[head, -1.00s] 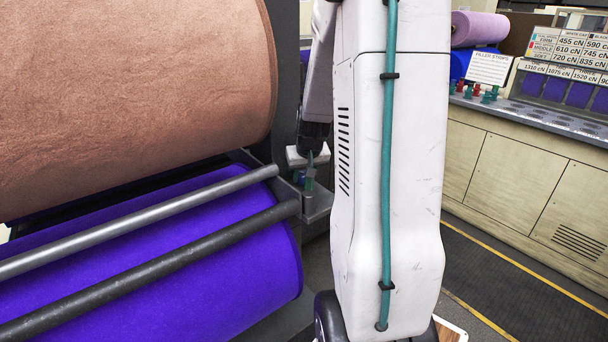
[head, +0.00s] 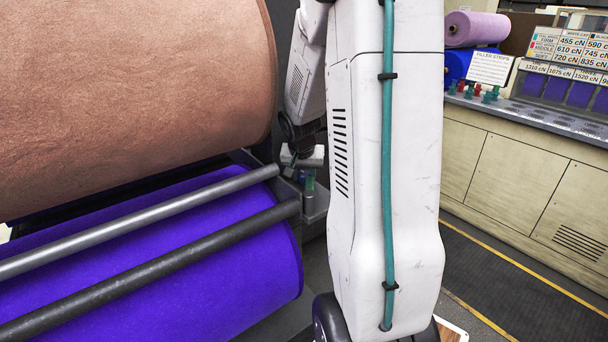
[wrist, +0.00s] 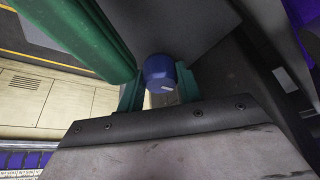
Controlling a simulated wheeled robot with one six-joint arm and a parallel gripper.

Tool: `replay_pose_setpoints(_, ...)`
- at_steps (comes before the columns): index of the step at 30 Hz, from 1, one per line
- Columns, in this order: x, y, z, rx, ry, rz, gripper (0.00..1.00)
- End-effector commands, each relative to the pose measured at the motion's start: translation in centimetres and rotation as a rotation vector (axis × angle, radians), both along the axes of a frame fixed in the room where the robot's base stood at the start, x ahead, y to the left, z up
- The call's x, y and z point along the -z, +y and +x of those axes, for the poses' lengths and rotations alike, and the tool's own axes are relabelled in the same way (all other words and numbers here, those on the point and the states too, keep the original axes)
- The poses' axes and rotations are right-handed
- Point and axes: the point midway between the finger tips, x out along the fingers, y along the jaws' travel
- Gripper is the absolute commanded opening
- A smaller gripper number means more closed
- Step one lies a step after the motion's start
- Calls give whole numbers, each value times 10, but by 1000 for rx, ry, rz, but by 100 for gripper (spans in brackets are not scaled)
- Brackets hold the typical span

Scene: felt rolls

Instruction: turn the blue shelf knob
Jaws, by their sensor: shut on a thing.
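The fingers reach the knob from below in that view. In the head view my gripper (head: 306,170) is small, beside the ends of the rollers, and partly hidden by my arm. The knob cannot be made out clearly there.
A large brown felt roll (head: 130,95) and a purple roll (head: 200,260) with two metal bars stand close at the left. A counter (head: 520,185) with small red and green knobs, signs and purple samples stands at the right. Dark floor lies between.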

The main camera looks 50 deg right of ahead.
Motion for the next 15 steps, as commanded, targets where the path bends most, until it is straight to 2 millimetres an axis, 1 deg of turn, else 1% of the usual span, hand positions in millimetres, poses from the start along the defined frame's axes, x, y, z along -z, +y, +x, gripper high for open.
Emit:
replay_pose_setpoints(3,1,1,0,-1,1,2,12)
replay_pose_setpoints(4,1,1,0,-1,1,2,38)
replay_pose_setpoints(5,1,1,0,-1,1,2,46)
replay_pose_setpoints(6,1,1,0,-1,1,2,57)
replay_pose_setpoints(15,-1,0,-1,1,0,0,57)
